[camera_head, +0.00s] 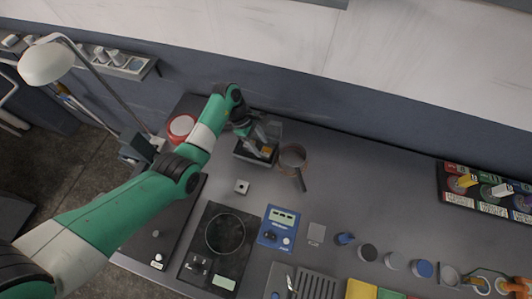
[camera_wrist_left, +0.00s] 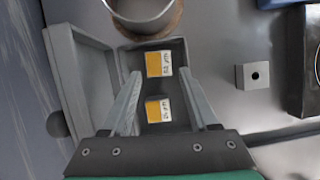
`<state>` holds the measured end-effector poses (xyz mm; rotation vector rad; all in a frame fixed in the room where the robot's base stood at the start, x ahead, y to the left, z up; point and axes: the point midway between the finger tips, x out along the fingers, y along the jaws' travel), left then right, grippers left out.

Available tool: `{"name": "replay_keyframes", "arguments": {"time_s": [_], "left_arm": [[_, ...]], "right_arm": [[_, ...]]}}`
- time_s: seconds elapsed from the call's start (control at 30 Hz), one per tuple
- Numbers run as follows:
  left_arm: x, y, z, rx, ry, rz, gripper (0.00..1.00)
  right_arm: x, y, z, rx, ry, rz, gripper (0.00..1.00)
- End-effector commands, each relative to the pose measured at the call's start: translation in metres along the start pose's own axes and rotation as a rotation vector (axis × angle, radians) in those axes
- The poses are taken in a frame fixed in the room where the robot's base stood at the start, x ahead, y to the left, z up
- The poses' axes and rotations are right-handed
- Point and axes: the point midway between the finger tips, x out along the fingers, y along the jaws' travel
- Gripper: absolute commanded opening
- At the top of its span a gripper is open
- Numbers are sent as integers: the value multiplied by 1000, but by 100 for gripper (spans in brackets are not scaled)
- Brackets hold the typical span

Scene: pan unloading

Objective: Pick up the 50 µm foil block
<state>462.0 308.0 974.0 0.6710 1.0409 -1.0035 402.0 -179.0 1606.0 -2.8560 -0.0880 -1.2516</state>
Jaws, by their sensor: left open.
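A grey open box (camera_wrist_left: 183,85) with its lid (camera_wrist_left: 82,80) swung to the left holds two small foil blocks with orange and white labels. The upper block (camera_wrist_left: 159,64) lies between my left fingertips in the left wrist view; its small print looks like 50 µm, though it is hard to read. The lower block (camera_wrist_left: 158,110) lies nearer the gripper's base. My left gripper (camera_wrist_left: 160,74) is open above the box, with a finger on either side of the blocks and no visible grip. In the head view it (camera_head: 262,138) hangs over the box (camera_head: 243,153). My right gripper is out of view.
A round metal ring or cup (camera_head: 293,157) with a dark handle stands just right of the box. A small grey cube (camera_head: 241,187) lies in front. A black scale (camera_head: 215,245) and a blue device (camera_head: 279,228) stand nearer.

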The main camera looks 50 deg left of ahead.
Motion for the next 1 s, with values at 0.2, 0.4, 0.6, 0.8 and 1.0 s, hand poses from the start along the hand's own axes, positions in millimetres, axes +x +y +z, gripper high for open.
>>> {"name": "replay_keyframes", "arguments": {"time_s": [0.2, 0.4, 0.6, 0.8, 1.0], "left_arm": [[35, 1, 3, 1, 1, -1, 60], [36, 1, 4, 1, 1, 0, 60], [36, 1, 4, 1, 1, 0, 31], [36, 1, 4, 1, 1, 0, 0], [36, 1, 4, 1, 0, 0, 0]], "right_arm": [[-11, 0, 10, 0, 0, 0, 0], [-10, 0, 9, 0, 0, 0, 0], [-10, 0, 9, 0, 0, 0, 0], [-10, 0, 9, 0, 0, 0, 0], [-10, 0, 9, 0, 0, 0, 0]]}}
